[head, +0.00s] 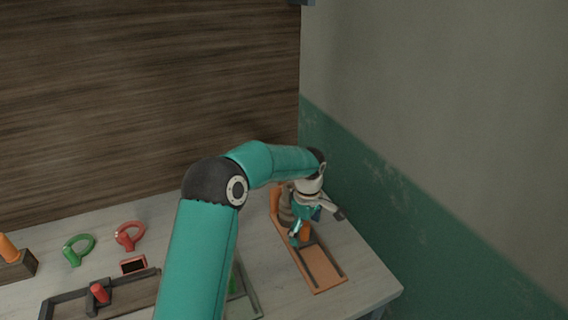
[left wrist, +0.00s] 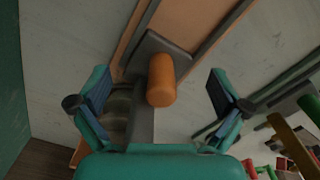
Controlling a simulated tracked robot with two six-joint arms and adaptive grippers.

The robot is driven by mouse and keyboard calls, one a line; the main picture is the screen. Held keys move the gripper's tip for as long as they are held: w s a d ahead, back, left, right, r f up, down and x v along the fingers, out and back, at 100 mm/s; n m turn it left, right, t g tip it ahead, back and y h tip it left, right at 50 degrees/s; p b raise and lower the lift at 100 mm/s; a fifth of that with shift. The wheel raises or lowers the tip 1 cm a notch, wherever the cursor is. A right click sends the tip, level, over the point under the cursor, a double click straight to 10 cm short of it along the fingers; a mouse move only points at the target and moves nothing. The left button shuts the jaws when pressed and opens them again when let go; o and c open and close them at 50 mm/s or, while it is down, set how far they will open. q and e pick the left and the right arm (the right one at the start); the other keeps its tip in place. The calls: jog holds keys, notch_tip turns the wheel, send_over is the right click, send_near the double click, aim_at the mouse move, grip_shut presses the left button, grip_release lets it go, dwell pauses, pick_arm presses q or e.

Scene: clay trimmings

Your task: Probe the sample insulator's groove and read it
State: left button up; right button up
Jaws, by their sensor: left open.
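My left gripper (head: 306,227) is open over an orange board (head: 331,284) with dark rails, at the right end of the table. In the left wrist view an orange cylindrical knob (left wrist: 161,80) stands on a grey sliding block (left wrist: 150,47) between the rails. The knob is between the spread fingers, with gaps on both sides; I cannot tell its depth relative to the fingertips. A ribbed brown-grey piece (head: 285,208), likely the insulator, stands at the board's far end, partly hidden by the gripper. Its groove is not clear. My right gripper is out of view.
Left on the table are a green ring (head: 78,250), a red ring (head: 129,236), a small red-framed dark block (head: 133,265), a dark tray (head: 52,309) with a red knob (head: 99,292), and an orange peg (head: 8,248). The wall (head: 430,236) stands close on the right.

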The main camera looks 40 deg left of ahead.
pick_arm(q)
notch_tip(320, 180, up, 7)
jog(key=p, duration=0.5)
dwell(0.5)
